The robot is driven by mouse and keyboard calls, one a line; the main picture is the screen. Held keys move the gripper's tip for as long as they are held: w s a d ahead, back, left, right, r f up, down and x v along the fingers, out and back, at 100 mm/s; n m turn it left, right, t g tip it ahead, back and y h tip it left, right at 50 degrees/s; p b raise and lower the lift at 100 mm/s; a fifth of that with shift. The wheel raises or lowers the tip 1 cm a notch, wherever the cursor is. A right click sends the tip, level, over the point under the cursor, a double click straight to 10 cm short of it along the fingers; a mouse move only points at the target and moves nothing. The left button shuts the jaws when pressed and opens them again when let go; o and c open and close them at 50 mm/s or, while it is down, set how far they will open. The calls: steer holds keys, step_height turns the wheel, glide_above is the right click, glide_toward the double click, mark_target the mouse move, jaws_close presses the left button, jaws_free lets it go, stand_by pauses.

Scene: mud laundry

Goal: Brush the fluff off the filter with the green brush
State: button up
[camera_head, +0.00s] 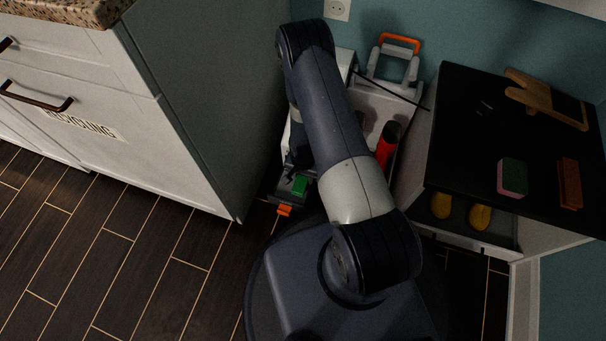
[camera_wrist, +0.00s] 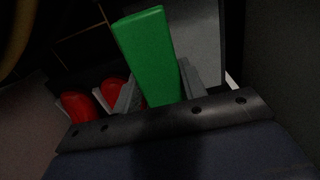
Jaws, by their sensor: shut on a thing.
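The green brush (camera_head: 300,185) shows as a small green block at the end of my arm, low in the gap between the white cabinet and the black-topped bench. In the wrist view the green brush (camera_wrist: 148,55) stands up between the grey fingers of my gripper (camera_wrist: 160,92), which is shut on it. The brush's lower end is hidden by the gripper. I cannot make out the filter or any fluff for certain; the wrist view is dark and my arm covers much of the gap.
A pale unit with an orange handle (camera_head: 400,41) stands behind my arm, with a red cylinder (camera_head: 387,146) beside it. A white cabinet (camera_head: 190,110) closes the left side. The black-topped bench (camera_head: 455,130) on the right carries a pink-and-green sponge (camera_head: 512,178). Dark floor lies open at left.

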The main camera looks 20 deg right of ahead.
steer(key=shift+r, duration=0.1)
stand_by(0.3)
steer(key=shift+r, duration=0.5)
steer(key=shift+f+b, duration=1.6)
steer(key=shift+f, duration=0.15)
stand_by(1.5)
steer(key=shift+w+a+b, duration=0.4)
steer(key=shift+w+a, duration=0.2)
steer(key=shift+a, duration=0.2)
steer(key=shift+w+a+b, duration=0.35)
steer(key=shift+w+a, duration=0.2)
steer(key=shift+a, duration=0.3)
steer(key=shift+w+a+b, duration=0.4)
steer(key=shift+w+a, duration=0.2)
steer(key=shift+a, duration=0.2)
steer(key=shift+d, duration=0.1)
steer(key=shift+s+d+r, duration=0.1)
steer(key=shift+s+d, duration=0.8)
steer(key=shift+d, duration=0.3)
steer(key=shift+s+d+r, duration=0.1)
steer(key=shift+s+d, duration=0.75)
steer(key=shift+d, duration=0.3)
steer(key=shift+f, duration=0.2)
